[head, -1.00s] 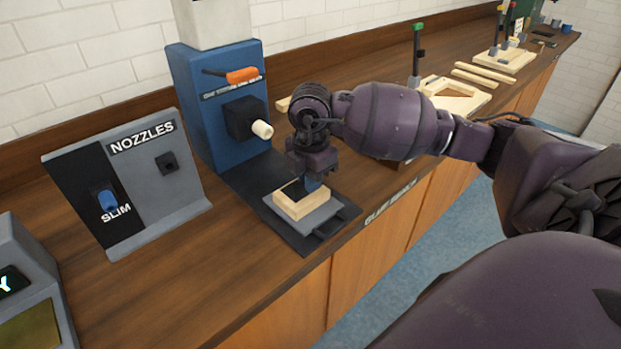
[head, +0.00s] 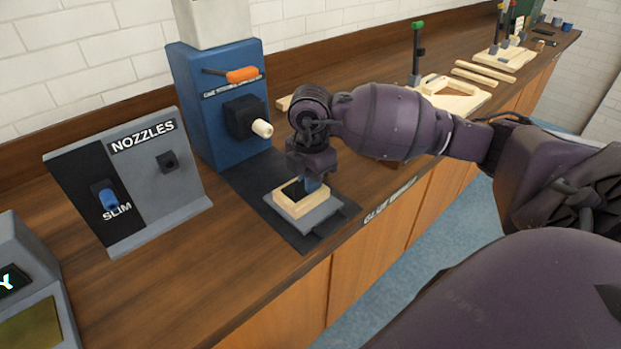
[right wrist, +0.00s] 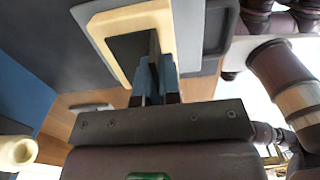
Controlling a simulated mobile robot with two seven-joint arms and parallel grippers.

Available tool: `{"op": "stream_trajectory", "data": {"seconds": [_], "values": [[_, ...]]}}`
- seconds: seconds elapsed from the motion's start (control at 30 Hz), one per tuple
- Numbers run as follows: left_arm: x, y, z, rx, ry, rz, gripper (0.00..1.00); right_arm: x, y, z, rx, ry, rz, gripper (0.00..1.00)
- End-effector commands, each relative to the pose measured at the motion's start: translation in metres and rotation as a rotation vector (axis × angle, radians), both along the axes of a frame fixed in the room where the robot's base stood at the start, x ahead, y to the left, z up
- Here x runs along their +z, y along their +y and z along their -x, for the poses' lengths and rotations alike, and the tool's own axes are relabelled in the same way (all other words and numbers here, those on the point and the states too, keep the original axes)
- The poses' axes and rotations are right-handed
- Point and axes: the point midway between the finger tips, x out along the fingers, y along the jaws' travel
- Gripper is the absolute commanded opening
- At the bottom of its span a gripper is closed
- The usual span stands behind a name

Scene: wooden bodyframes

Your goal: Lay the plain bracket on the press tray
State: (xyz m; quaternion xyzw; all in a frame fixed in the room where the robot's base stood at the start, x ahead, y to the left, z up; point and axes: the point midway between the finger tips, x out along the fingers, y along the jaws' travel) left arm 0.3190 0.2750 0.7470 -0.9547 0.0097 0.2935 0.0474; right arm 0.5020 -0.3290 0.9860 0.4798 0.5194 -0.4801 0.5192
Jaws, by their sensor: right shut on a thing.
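The plain bracket (right wrist: 127,46) is a dark piece with a flat part and an upright part. My right gripper (head: 312,183) is shut on its upright part, as the right wrist view (right wrist: 160,82) shows. The flat part lies over the middle of a pale wooden block or frame (head: 298,209), with pale wood showing around it. Whether it touches the wood or hovers just above it I cannot tell. The wood sits on the grey press tray (head: 325,212), at the front of the blue press. My left gripper is not in view.
The blue press (head: 212,135) with an orange handle and pale nozzle stands behind the tray. A nozzle stand (head: 180,195) is to its left, and a grey console (head: 35,285) at the lower left. Wooden frames and strips (head: 450,100) lie along the bench at the right.

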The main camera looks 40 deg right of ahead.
Motion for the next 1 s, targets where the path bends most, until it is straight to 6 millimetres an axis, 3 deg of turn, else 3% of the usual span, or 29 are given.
{"op": "stream_trajectory", "data": {"seconds": [0.4,0.63,1.0], "values": [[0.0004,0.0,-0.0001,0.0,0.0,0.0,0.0,-0.0005,0.0,-0.0003,0.0,-0.001,0.0,0.0],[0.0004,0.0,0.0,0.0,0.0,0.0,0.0,-0.0006,0.0,-0.0003,0.0,-0.001,0.0,0.35],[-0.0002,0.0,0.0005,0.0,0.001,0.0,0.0,0.0005,0.0,-0.0002,0.0,-0.001,0.0,0.35]]}}
